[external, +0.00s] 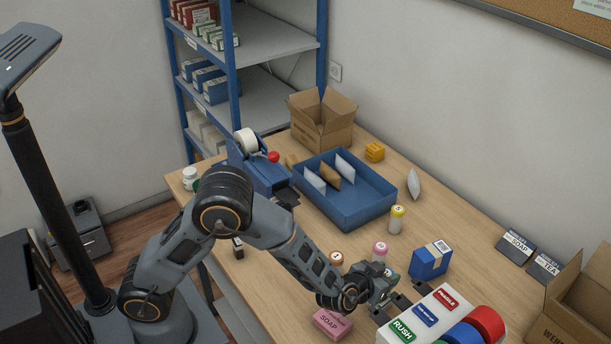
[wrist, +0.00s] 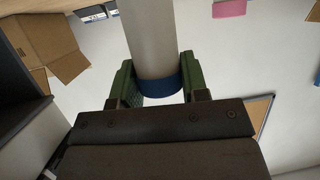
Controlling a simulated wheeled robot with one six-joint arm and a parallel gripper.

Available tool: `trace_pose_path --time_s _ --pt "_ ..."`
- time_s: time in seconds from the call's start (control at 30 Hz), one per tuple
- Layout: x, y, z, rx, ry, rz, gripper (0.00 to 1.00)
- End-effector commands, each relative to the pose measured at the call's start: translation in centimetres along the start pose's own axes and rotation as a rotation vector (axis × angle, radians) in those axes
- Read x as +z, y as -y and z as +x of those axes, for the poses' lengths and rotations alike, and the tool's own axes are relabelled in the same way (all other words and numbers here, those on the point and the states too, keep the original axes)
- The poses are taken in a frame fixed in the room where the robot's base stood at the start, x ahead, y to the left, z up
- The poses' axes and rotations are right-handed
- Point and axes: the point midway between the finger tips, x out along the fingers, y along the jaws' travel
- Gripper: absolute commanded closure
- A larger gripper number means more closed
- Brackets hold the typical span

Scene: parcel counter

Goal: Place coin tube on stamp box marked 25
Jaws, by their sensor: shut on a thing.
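My gripper (external: 384,286) is low over the front of the counter in the external view. In the wrist view my gripper (wrist: 158,82) is shut on a pale coin tube (wrist: 150,40) with a blue end, its green pads on either side. The held tube is mostly hidden by the gripper in the external view. Other capped tubes stand on the counter: a yellow-capped one (external: 396,220), a pink-capped one (external: 379,252) and an orange-brown-topped one (external: 337,258). I cannot make out a box marked 25; the marks are too small or hidden.
A blue box with a pale label (external: 430,263) stands right of the gripper. A white rack (external: 397,334) with coloured rolls and a pink soap box (external: 333,323) are near the front.

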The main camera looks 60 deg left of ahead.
Motion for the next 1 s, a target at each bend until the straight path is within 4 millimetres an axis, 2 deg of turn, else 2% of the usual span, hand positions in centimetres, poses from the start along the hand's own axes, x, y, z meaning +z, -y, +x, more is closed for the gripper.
trace_pose_path --time_s 0.07,0.1,0.33,0.67,0.77,1.0 --pt "0.3 0.0 0.2 0.0 -0.001 0.0 0.87" --pt "0.3 0.0 0.1 0.0 0.0 0.0 0.56" --pt "0.2 0.0 0.1 0.0 0.0 0.0 0.34" --pt "-0.4 0.0 -0.2 0.0 0.0 0.0 0.33" --pt "-0.1 -0.1 -1.3 0.002 0.0 0.0 0.33" --pt "-0.1 -0.1 -6.0 0.004 -0.001 0.001 0.33"
